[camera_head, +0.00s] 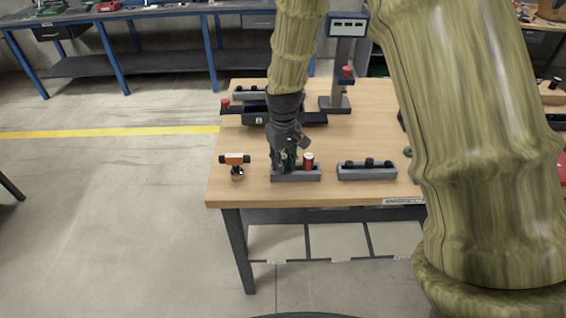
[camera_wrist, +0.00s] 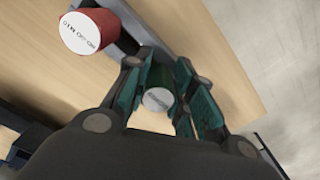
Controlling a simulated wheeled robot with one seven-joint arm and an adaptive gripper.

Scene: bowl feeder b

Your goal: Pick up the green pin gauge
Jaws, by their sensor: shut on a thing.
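The green pin gauge (camera_wrist: 157,98) shows in the wrist view between the two fingers of my gripper (camera_wrist: 160,92), with its pale labelled end facing the camera. My gripper is shut on it. In the head view my gripper (camera_head: 286,160) points down over the left part of a grey gauge holder (camera_head: 296,176) near the table's front edge, and it mostly hides the green gauge. I cannot tell whether the gauge is still seated in the holder. A red pin gauge (camera_head: 308,161) with a white labelled top stands in the same holder just to the right; it also shows in the wrist view (camera_wrist: 88,30).
A second grey holder (camera_head: 367,173) with several dark pieces stands to the right. A measuring stand (camera_head: 335,104) and a dark tray (camera_head: 313,118) are behind. Bare wooden tabletop (camera_head: 350,135) lies between.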

